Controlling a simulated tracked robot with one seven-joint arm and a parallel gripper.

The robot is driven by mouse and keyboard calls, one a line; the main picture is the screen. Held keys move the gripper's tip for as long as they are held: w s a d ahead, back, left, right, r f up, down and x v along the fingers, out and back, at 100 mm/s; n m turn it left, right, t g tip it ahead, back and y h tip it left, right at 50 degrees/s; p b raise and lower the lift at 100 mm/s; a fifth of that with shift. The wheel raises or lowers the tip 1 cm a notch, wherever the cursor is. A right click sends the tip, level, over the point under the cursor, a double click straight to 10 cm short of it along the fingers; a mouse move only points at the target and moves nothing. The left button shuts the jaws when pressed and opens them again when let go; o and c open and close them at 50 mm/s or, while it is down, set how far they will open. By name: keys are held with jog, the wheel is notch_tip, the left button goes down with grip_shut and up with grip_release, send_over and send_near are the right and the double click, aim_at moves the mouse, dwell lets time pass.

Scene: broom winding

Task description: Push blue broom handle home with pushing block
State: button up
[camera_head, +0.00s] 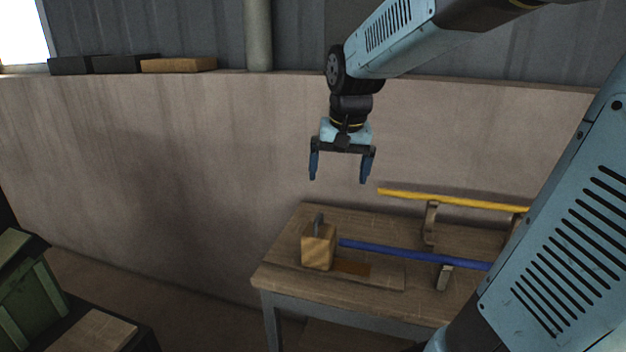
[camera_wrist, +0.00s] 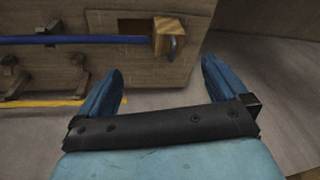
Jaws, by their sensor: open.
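The blue broom handle (camera_head: 400,252) lies level above the wooden table, its left end close to the pushing block. Its right part is hidden behind my arm. The pushing block (camera_head: 318,249) is a light wooden block with a grey handle on top, standing on the table's left part. In the wrist view the blue handle (camera_wrist: 75,40) runs from the left up to the block (camera_wrist: 169,38); I cannot tell whether they touch. My gripper (camera_head: 339,181) is open and empty, above the table's back edge, higher than the block and apart from it.
A yellow handle (camera_head: 450,200) rests on wooden supports (camera_head: 430,222) behind the blue one. The table (camera_head: 283,268) stands near a pale wall (camera_head: 180,150). A green crate (camera_head: 28,283) stands at the lower left. Dark and brown bricks (camera_head: 178,65) lie on the wall's ledge.

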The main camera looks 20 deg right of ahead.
aim_at(318, 215)
jog(key=w+f+m+g, duration=0.3)
jog(key=w+f, duration=0.5)
jog(key=w, duration=0.5)
jog(key=shift+f, duration=6.05)
grip_shut()
